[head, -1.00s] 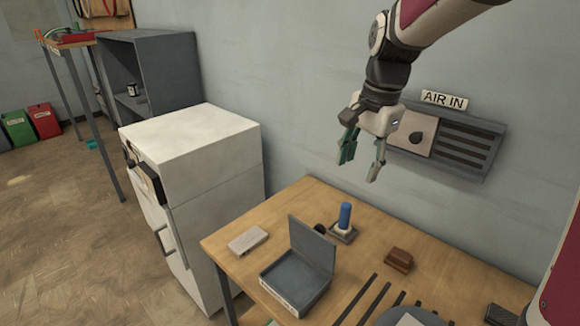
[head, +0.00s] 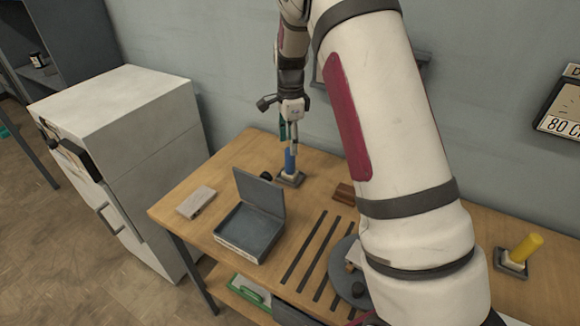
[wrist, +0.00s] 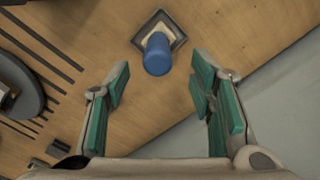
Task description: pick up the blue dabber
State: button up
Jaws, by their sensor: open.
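The blue dabber (head: 289,160) stands upright on a small dark square base (head: 291,180) near the back of the wooden table. It also shows in the wrist view as a blue cylinder (wrist: 157,55) on its base, ahead of the fingers. My gripper (head: 290,135) is just above the dabber in the head view. In the wrist view my gripper (wrist: 160,90) has its two green-padded fingers wide apart, with nothing between the pads. The dabber lies beyond the fingertips, roughly centred between them.
An open grey box (head: 250,225) and a pale block (head: 196,202) lie left of the dabber. A brown block (head: 344,191) is to its right. A yellow dabber (head: 524,248) stands at the far right. The wall rises close behind the table.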

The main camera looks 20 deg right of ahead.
aim_at(290, 161)
jog(key=shift+s+a+f+p, duration=0.1)
jog(key=shift+f+p, duration=0.1)
jog(key=shift+f, duration=1.7)
jog(key=shift+s+f+p, duration=0.1)
jog(key=shift+f+p, duration=0.05)
jog(key=shift+f, duration=1.75)
grip_shut()
